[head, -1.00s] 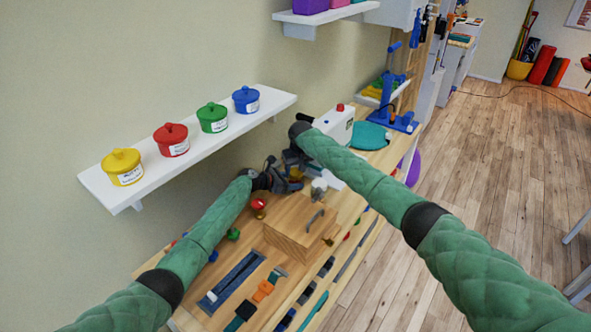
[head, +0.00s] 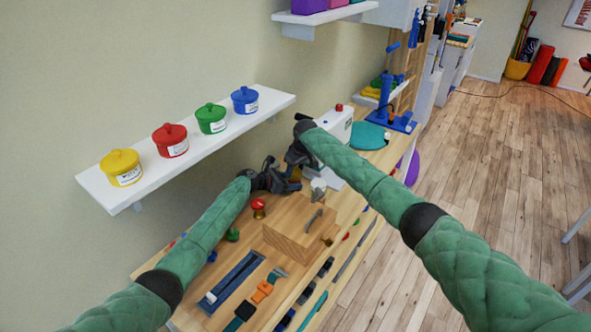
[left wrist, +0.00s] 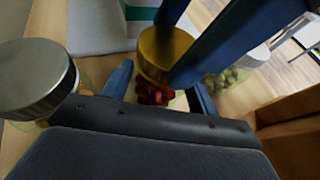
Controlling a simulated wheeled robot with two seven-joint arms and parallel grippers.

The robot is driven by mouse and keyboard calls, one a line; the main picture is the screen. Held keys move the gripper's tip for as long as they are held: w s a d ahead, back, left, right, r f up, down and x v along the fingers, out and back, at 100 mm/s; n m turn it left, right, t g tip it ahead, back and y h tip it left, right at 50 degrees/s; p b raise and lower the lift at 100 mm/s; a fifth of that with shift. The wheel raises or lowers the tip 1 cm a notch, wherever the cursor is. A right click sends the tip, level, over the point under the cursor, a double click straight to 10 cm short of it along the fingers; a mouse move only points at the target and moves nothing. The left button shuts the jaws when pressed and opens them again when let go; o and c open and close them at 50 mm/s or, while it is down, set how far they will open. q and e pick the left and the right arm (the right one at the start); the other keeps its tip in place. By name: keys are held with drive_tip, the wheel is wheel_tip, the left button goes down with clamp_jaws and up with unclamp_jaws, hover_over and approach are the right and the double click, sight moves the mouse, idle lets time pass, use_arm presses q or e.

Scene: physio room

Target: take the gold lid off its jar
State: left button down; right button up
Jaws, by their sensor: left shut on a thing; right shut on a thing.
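The gold lid (left wrist: 165,50) shows in the left wrist view on top of a clear jar with red contents (left wrist: 153,93). The blue fingers of my left gripper (left wrist: 160,95) are on either side of the jar, shut on it. The blue fingers of my right gripper (left wrist: 203,45) come down from the top of that view, one on each side of the lid, shut on it. I cannot tell whether lid and jar are apart. In the head view my left gripper (head: 285,181) and right gripper (head: 299,160) meet above the bench and mostly hide the jar.
A silver-lidded jar (left wrist: 36,80) stands close on the left in the left wrist view, and a jar with greenish contents (left wrist: 232,75) on the right. A wooden box (head: 295,240) sits in front of the grippers. A wall shelf (head: 150,182) with several coloured pots is at left.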

sight(296, 172)
drive_tip(key=shift+r, duration=0.5)
drive_tip(key=shift+r, duration=2.65)
use_arm(q)
drive_tip(key=shift+c, duration=1.6)
unclamp_jaws()
drive_tip(key=shift+a, duration=0.1)
